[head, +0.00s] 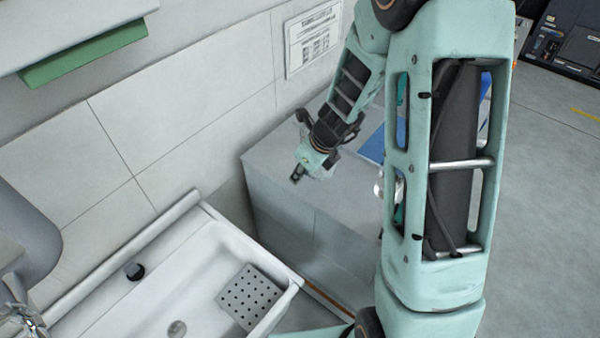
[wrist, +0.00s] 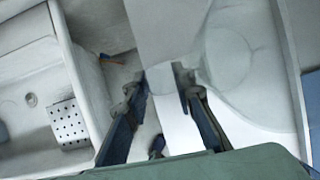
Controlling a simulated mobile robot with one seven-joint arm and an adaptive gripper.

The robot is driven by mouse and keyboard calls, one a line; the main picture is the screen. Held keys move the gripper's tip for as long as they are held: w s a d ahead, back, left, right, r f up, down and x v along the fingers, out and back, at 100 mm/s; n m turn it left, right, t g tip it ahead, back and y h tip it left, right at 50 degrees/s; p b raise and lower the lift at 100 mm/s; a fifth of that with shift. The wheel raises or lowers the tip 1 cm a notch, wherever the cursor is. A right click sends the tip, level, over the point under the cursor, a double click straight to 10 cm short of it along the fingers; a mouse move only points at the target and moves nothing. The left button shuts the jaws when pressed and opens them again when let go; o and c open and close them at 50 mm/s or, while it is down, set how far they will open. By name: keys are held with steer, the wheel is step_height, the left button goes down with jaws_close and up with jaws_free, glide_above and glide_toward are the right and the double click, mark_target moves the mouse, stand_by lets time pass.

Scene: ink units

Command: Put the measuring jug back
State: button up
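The measuring jug (wrist: 240,55) looks like a large, pale, see-through shape at the upper right in the wrist view. A pale part of it reaches in between my fingertips. My gripper (wrist: 163,85) appears shut on this part, with a small gap between the fingers filled by it. In the head view my gripper (head: 299,173) is over the near left part of the grey cabinet top (head: 275,150). A faint clear patch beside it may be the jug, mostly hidden by my arm. I cannot tell whether the jug touches the cabinet.
A white sink (head: 200,262) with a perforated plate (head: 250,297) and a dark plug (head: 134,271) lies left of the cabinet. A blue flat thing (head: 373,146) lies on the cabinet, partly behind my arm. A tiled wall stands behind, with a posted sheet (head: 313,38).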

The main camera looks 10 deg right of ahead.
steer(key=p+v, duration=0.2)
steer(key=v, duration=0.8)
steer(key=shift+r+p, duration=0.25)
steer(key=shift+p, duration=0.15)
